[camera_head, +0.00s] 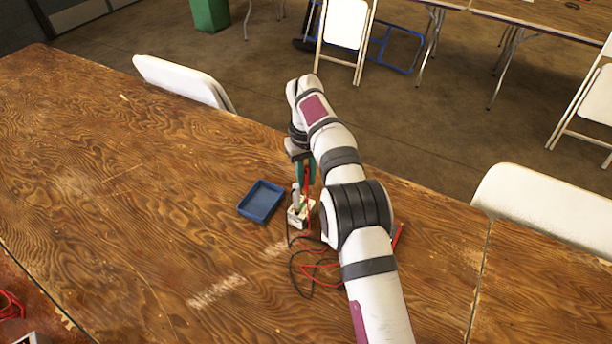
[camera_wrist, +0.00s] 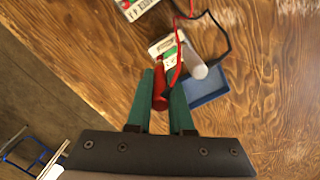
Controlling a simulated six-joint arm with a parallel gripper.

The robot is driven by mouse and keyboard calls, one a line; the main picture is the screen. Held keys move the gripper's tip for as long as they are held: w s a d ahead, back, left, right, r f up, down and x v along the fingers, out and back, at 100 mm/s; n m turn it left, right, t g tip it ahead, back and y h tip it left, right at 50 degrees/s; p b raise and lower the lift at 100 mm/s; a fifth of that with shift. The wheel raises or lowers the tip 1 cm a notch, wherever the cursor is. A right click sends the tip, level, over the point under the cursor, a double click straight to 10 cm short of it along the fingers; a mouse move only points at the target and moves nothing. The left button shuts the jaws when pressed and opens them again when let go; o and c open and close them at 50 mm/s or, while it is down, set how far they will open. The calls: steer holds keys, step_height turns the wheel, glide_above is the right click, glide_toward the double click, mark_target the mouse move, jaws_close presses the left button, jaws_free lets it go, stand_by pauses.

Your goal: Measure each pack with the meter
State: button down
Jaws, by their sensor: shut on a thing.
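My gripper (camera_head: 303,172) points down over the table. In the wrist view its two green fingers (camera_wrist: 165,101) are shut on a red probe (camera_wrist: 159,86), with a red lead near it. The probe's tip is hard to make out. Beyond the fingertips is a small white and green pack (camera_wrist: 166,44), also in the head view (camera_head: 299,215). A grey cylinder (camera_wrist: 196,66) is beside it, close to the blue tray. A second white box with a green label (camera_wrist: 135,7) is cut off at the wrist view's top edge; I cannot tell whether it is the meter.
A shallow blue tray (camera_head: 261,203) is on the wooden table (camera_head: 130,190), left of the pack. Loose red and black leads (camera_head: 310,270) lie nearby. More red wire (camera_head: 12,305) is at the lower left. The table's left side is clear. White chairs (camera_head: 185,82) stand along the far edge.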

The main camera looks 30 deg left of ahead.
mark_target(306, 167)
steer(key=shift+f, duration=0.95)
stand_by(1.3)
steer(key=c, duration=0.7)
jaws_free()
steer(key=shift+c, duration=0.2)
steer(key=shift+o, duration=0.2)
steer(key=shift+o, duration=1.4)
steer(key=shift+r, duration=3.8)
